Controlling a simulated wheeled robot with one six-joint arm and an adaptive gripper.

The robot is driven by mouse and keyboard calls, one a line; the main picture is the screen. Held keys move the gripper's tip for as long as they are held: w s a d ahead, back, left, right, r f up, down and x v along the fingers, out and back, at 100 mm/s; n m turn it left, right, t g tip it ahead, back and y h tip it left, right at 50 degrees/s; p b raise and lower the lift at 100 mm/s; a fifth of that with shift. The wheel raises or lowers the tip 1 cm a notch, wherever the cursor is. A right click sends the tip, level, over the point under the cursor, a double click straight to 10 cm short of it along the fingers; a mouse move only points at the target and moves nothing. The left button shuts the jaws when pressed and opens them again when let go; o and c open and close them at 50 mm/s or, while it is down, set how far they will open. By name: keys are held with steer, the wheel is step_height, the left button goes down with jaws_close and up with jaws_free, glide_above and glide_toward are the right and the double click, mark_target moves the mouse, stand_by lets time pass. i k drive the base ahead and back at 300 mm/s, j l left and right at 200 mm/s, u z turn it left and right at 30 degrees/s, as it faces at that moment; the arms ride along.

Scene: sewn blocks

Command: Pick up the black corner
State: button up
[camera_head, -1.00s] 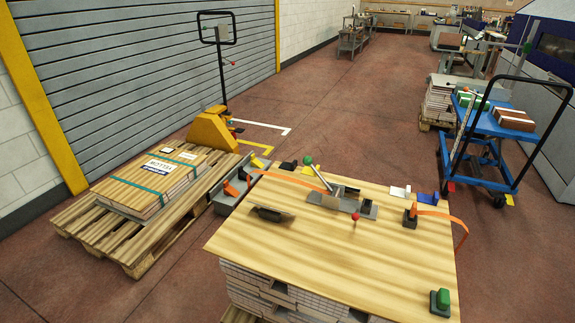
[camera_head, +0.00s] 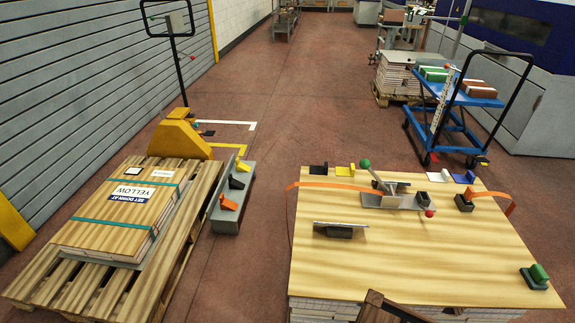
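A black corner piece (camera_head: 318,169) lies at the back left edge of the wooden-topped table, next to a yellow corner piece (camera_head: 345,170). A second black corner piece (camera_head: 236,183) sits on a grey metal rail (camera_head: 225,220) left of the table, between a yellow corner piece (camera_head: 242,165) and an orange one (camera_head: 229,204).
The table top (camera_head: 400,265) bears a strapping tool (camera_head: 392,196), an orange strap (camera_head: 335,186), a dark-handled tool (camera_head: 339,230) and a green-handled block (camera_head: 535,276). A pallet with a strapped box (camera_head: 110,215) stands left. Floor (camera_head: 262,245) is clear between rail and table.

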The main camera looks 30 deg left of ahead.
mark_target(317, 170)
steer(key=k+j, duration=0.1)
steer(key=j, duration=1.45)
steer(key=k+j, duration=0.15)
steer(key=j, duration=1.7)
steer(key=i+j, duration=0.15)
steer(key=i+j+u, duration=0.05)
steer(key=i, duration=0.05)
